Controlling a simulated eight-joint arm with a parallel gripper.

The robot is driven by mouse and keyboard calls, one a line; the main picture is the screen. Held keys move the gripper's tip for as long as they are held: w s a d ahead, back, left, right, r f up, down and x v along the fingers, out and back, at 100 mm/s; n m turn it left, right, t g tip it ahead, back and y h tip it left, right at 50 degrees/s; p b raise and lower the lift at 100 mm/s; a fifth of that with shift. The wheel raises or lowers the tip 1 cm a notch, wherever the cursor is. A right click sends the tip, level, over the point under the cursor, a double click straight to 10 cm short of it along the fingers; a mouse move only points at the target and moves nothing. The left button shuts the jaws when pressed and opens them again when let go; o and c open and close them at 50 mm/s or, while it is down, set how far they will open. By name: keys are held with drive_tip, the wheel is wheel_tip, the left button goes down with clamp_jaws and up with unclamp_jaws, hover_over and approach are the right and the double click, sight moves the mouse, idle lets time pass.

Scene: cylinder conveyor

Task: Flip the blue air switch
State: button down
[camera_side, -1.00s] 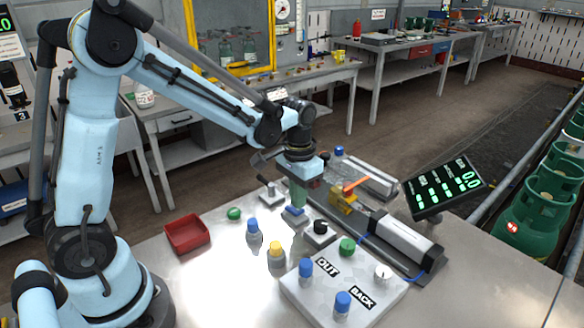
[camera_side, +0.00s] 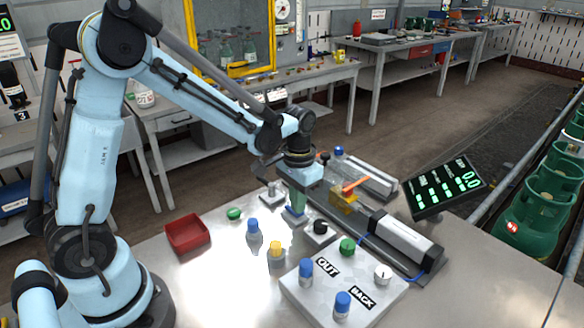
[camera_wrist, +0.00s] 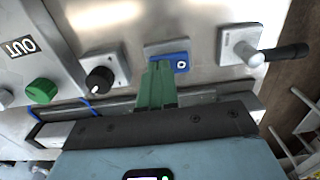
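The blue air switch (camera_wrist: 181,66) is a small blue rocker on a low grey box in the wrist view. It also shows in the side view (camera_side: 292,213), partly hidden at my fingertips. My gripper (camera_wrist: 157,66) has green fingers, pressed together with nothing visible between them. In the wrist view the tips overlap the box's near-left part, just left of the blue rocker. In the side view my gripper (camera_side: 297,208) points down with its tips right at the switch. I cannot tell whether they touch it.
A black knob (camera_wrist: 99,79) and a green button (camera_wrist: 41,91) are left of the switch; a metal lever (camera_wrist: 242,47) is right of it. Blue- and yellow-capped bottles (camera_side: 276,253), a red tray (camera_side: 187,235) and the OUT/BACK panel (camera_side: 375,281) share the table.

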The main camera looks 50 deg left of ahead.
drive_tip(key=shift+r, duration=3.5)
drive_tip(key=s+d+r+t, duration=0.2)
drive_tip(key=s+r+t, duration=0.1)
drive_tip(key=s+t, duration=0.4)
drive_tip(key=shift+s+r, duration=0.4)
drive_tip(key=shift+s, duration=1.15)
